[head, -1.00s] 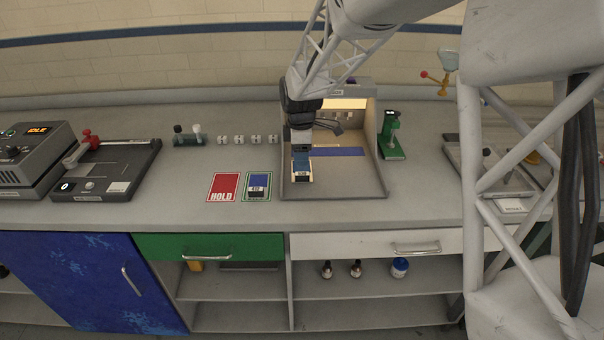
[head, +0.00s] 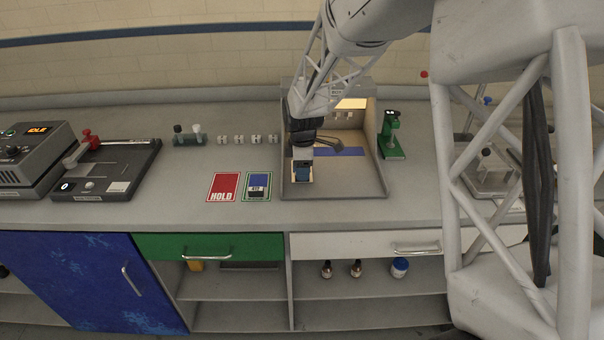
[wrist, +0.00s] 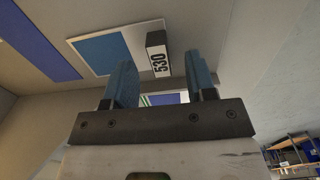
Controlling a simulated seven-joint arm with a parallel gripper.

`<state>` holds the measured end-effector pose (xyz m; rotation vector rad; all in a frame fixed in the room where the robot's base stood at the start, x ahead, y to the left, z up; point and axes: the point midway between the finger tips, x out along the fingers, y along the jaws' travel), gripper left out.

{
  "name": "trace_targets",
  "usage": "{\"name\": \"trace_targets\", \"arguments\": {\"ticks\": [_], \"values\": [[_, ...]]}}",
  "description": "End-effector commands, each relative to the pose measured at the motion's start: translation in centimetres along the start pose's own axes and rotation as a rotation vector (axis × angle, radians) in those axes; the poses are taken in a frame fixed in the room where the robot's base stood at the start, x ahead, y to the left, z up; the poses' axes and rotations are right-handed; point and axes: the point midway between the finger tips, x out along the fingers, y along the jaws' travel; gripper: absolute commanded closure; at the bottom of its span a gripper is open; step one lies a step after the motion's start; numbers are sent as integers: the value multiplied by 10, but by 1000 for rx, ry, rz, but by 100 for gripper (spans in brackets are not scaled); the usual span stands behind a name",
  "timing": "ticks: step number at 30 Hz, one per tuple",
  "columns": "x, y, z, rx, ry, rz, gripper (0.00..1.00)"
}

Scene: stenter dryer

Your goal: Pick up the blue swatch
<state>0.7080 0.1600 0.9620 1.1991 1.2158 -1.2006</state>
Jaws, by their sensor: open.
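A blue swatch (wrist: 103,50) on a cream backing, with a black block labelled 530 (wrist: 158,55) at its edge, lies on the floor of the lit booth (head: 345,185). My gripper (wrist: 163,78) is open, its two blue fingers on either side of the labelled block in the wrist view; contact cannot be told. In the head view my gripper (head: 303,175) covers most of this swatch, and only its cream edges show. Another blue swatch with a label block (head: 258,188) lies on the green-bordered mat left of the booth.
A long dark blue strip (head: 340,152) lies at the back of the booth. The booth's side walls stand close to my gripper. A red HOLD mat (head: 223,187) is at left, and a green device (head: 392,138) stands right of the booth.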

Motion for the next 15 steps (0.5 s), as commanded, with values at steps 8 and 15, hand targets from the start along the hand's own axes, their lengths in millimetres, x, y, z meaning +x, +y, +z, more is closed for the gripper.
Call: {"name": "trace_targets", "arguments": {"ticks": [8, 15], "values": [[19, 0, 0, 0, 0, 0, 49], [19, 0, 0, 0, 0, 1, 49]]}}
